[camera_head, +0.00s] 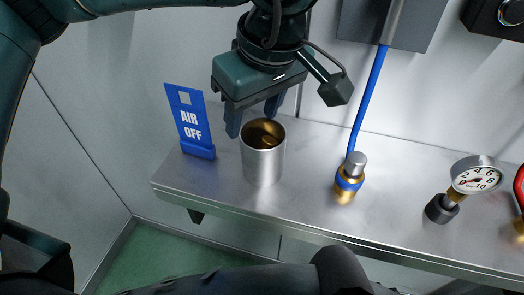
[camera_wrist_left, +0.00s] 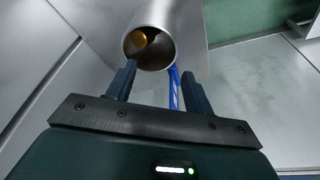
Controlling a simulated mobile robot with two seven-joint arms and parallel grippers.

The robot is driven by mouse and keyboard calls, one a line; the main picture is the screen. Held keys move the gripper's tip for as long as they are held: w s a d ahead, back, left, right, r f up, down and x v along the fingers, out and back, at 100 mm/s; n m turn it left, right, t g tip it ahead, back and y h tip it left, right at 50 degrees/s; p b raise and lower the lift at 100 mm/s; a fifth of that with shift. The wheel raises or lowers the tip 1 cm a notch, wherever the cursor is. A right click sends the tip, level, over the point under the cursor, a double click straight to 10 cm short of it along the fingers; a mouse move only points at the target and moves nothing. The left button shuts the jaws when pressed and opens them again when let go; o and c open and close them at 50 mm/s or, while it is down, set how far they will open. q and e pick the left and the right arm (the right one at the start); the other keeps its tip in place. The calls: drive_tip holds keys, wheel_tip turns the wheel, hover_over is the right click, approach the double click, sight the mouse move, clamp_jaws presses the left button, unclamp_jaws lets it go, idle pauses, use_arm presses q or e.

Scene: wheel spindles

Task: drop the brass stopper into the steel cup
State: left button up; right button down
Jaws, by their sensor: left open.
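The steel cup (camera_head: 262,165) stands upright on the metal shelf, left of centre. In the left wrist view its open mouth and wall (camera_wrist_left: 170,22) face the camera. The brass stopper (camera_wrist_left: 138,40) shows as a gold piece inside the cup in the left wrist view. In the head view a brass-coloured piece (camera_head: 263,134) shows inside the rim, partly in shadow. My left gripper (camera_head: 254,113) is open and empty at the cup's rim, its fingers pointing down. In the left wrist view its fingertips (camera_wrist_left: 158,75) are apart with nothing between them. My right gripper is not in view.
A blue "AIR OFF" sign (camera_head: 190,122) stands left of the cup. A brass fitting (camera_head: 350,177) on a blue hose (camera_head: 370,95) stands to the right. A pressure gauge (camera_head: 474,177) is farther right. The metal shelf (camera_head: 300,215) is bare between cup and fitting.

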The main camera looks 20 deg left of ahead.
use_arm(q)
drive_tip(key=v, duration=1.2)
drive_tip(key=shift+r, duration=0.15)
drive_tip(key=shift+s+d, duration=0.1)
